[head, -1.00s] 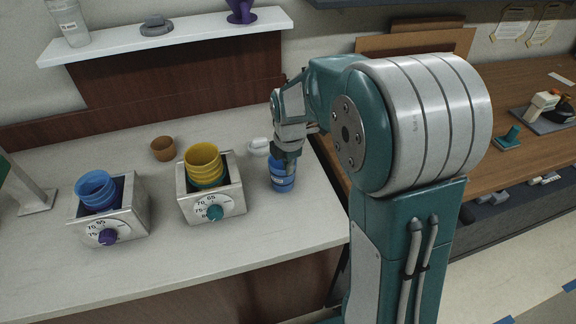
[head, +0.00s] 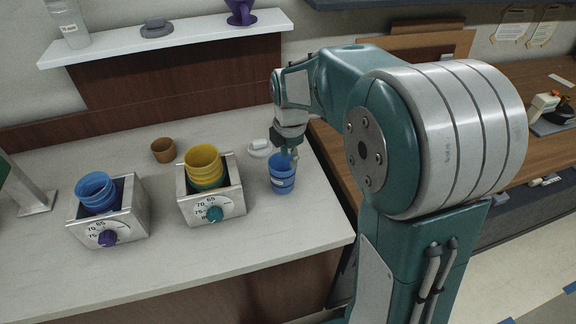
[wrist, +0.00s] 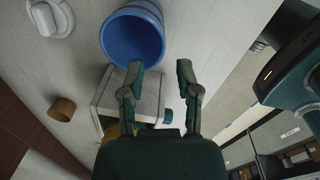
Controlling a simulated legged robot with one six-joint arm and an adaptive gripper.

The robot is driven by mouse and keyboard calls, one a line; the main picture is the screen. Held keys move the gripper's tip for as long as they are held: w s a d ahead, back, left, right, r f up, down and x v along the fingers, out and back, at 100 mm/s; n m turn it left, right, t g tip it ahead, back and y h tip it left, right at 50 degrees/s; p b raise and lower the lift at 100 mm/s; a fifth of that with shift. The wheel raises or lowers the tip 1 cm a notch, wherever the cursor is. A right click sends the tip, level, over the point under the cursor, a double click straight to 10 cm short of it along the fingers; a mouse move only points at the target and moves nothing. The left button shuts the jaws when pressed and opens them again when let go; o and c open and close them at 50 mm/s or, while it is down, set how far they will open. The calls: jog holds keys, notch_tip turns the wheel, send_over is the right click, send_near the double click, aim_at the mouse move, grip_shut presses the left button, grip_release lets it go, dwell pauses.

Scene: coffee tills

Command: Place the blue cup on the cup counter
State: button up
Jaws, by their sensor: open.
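A blue cup (head: 282,174) stands upright on the light counter (head: 262,222), to the right of the middle dial box. My gripper (head: 291,153) is just above and behind the cup's rim in the head view. In the wrist view, the open mouth of the blue cup (wrist: 133,38) lies beyond the fingertips. The gripper (wrist: 159,72) is open there, its two fingers spread with nothing between them. Other blue cups (head: 96,188) sit stacked in the left dial box.
Yellow cups (head: 204,163) fill the middle dial box (head: 213,207). A brown cup (head: 164,150) and a white lid-like item (head: 260,148) stand behind. A white shelf (head: 165,38) is at the back. The counter front is clear.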

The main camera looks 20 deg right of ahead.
notch_tip(320, 180, up, 7)
jog(key=s+r+m+t, duration=0.2)
jog(key=s+m+t, duration=0.2)
jog(key=s+m, duration=1.7)
jog(key=shift+s+a+r+t, duration=0.15)
jog(key=shift+s+a+t, duration=0.15)
jog(key=shift+s+t, duration=0.1)
dwell(0.5)
